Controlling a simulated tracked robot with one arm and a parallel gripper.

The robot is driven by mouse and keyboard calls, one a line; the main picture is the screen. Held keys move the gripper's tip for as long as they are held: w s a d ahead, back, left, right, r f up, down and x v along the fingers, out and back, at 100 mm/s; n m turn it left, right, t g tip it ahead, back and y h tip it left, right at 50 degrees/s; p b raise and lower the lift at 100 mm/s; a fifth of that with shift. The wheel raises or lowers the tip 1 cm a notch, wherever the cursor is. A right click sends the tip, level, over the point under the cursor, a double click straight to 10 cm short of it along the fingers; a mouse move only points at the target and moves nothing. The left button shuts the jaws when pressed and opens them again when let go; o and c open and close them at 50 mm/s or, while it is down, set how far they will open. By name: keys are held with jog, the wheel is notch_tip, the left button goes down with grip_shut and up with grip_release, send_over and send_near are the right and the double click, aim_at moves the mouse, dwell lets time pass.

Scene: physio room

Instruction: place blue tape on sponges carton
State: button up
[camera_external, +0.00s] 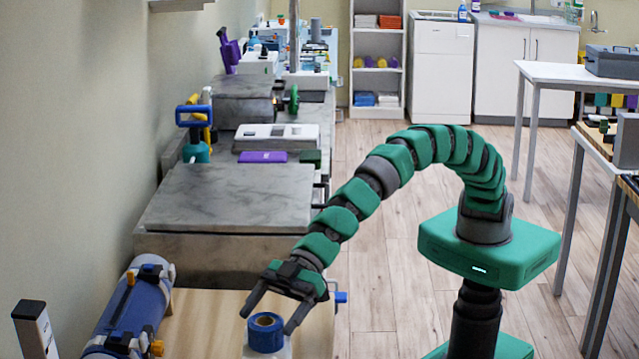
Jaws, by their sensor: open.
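The blue tape (265,337) is a roll near the bottom edge of the picture, over the wooden bench top. It appears to rest on a pale, whitish object (257,354) that is cut off by the frame, so I cannot tell whether this is the sponges carton. My gripper (265,324) is open and points down at the tape, with one dark finger on each side of the roll. I cannot tell whether the fingers touch it. No other thing that I can clearly identify as the sponges carton shows.
A blue cylindrical device (128,310) with orange knobs lies left on the wooden bench (205,308). A grey slab (228,197) stands behind. A purple block (263,157) and a white device (276,137) lie farther back. Floor (372,280) is clear right of the bench.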

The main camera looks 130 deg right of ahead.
jog(key=v, duration=0.3)
jog(key=shift+s, duration=0.35)
jog(key=shift+v, duration=2.95)
jog(key=shift+w+d, duration=0.1)
jog(key=s+d+r+t+y, duration=0.1)
jog(key=s+r, duration=0.5)
jog(key=r, duration=0.6)
jog(key=s+d+r, duration=0.1)
jog(key=s+r, duration=0.5)
jog(key=r, duration=0.7)
jog(key=s+d+r+m+t+h, duration=0.1)
jog(key=s+d+r, duration=0.2)
jog(key=s+r, duration=0.5)
jog(key=s+d+r+m+h, duration=0.1)
jog(key=s+d+r, duration=0.3)
jog(key=s+r, duration=0.4)
jog(key=s+h, duration=0.1)
jog(key=s, duration=0.6)
jog(key=shift+r+t+h, duration=0.3)
jog(key=shift+t, duration=0.1)
jog(key=shift+s+d, duration=0.1)
jog(key=shift+d, duration=0.05)
